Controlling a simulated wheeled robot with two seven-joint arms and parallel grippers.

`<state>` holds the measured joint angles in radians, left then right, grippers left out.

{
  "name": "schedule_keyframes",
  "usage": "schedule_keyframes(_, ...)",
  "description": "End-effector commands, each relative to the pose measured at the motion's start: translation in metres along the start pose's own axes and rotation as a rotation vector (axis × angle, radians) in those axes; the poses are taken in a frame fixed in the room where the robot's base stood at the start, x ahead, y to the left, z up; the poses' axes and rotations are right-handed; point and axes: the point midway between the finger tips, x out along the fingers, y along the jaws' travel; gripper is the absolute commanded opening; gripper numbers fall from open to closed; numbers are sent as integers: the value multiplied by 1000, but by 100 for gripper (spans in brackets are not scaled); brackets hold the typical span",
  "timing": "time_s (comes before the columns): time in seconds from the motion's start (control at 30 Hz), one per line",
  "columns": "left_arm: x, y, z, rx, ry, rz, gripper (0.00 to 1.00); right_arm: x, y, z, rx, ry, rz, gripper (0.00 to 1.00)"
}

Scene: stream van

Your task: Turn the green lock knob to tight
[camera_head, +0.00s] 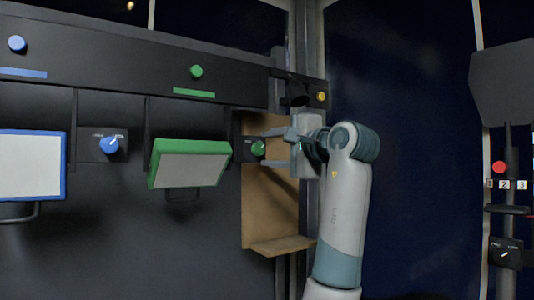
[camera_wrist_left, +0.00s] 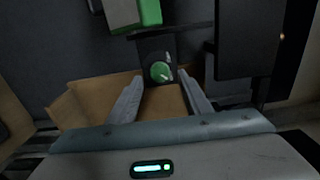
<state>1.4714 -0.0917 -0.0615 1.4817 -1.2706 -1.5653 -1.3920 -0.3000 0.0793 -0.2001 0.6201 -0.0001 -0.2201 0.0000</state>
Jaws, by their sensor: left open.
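The green lock knob (camera_head: 258,148) sits on a small dark plate to the right of the green-framed panel (camera_head: 190,165). It also shows in the left wrist view (camera_wrist_left: 160,71), with a white pointer mark; its scale lettering is too small to read. My left gripper (camera_head: 264,148) is open in front of the knob, one finger above it and one below in the head view. In the left wrist view the knob lies between and just beyond the fingertips (camera_wrist_left: 161,82). I cannot tell whether either finger touches it. My right gripper is not in view.
A blue knob (camera_head: 110,145) and a blue-framed panel (camera_head: 32,165) are at the left. A brown board with a ledge (camera_head: 282,245) is below the green knob. A dark overhanging panel (camera_head: 130,60) carries round buttons. A red button (camera_head: 498,167) is far right.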

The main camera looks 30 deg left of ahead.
Motion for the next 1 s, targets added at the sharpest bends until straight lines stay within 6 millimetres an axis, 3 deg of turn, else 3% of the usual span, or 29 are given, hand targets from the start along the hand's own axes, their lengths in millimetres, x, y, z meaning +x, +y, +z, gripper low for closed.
schedule_keyframes(0.6,-119,3,-1,-2,2,-3,45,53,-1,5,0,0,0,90)
schedule_keyframes(0.8,-144,1,-1,-1,1,-2,45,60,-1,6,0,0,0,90)
schedule_keyframes(1.0,-152,0,-1,0,0,-1,45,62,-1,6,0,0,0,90)
